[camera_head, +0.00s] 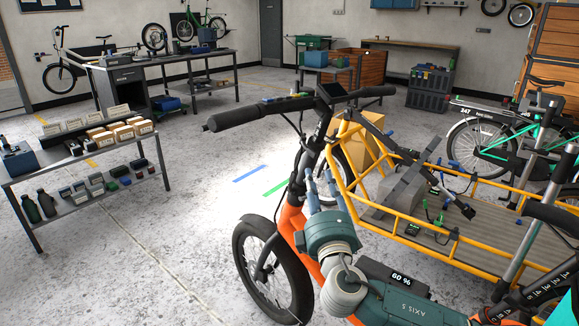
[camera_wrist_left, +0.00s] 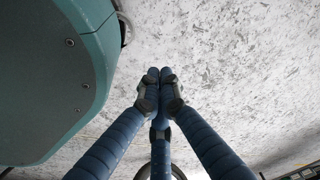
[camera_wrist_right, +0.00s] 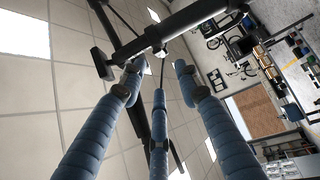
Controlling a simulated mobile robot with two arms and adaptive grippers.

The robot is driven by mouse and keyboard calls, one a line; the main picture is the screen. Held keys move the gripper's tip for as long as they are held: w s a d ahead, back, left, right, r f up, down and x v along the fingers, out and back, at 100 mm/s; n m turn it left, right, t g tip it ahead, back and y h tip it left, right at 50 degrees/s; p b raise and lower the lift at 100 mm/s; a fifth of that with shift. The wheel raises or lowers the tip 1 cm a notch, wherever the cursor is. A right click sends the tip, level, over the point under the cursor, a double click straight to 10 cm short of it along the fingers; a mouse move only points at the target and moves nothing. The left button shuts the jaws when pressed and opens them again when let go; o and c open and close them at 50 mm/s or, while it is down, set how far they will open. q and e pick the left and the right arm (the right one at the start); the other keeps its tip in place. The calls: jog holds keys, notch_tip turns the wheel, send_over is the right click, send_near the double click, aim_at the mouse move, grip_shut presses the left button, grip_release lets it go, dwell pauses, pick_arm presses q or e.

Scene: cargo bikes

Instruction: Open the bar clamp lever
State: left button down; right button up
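A long black bar (camera_head: 420,165), which looks like the bar clamp, slants across the yellow cargo bike's bed, with blue parts near it. Its lever is too small to make out surely. My right gripper (camera_head: 321,183) points up near the orange bike frame, left of the bar and apart from it. In the right wrist view my right gripper (camera_wrist_right: 158,70) has its blue fingers apart with nothing clearly held; a black tube (camera_wrist_right: 180,25) crosses beyond the tips. In the left wrist view my left gripper (camera_wrist_left: 159,75) has its fingertips together, empty, over grey floor.
The bike's handlebar (camera_head: 265,109) reaches over my right gripper. Yellow rails (camera_head: 440,238) edge the cargo bed, which holds a grey block (camera_head: 398,192) and a cardboard box (camera_head: 362,148). A shelf table (camera_head: 85,150) stands at left. Open floor lies between.

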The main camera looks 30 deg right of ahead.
aim_at(312, 155)
jog(key=x, duration=1)
jog(key=shift+w+d+p, duration=0.15)
jog(key=shift+p, duration=0.2)
grip_shut()
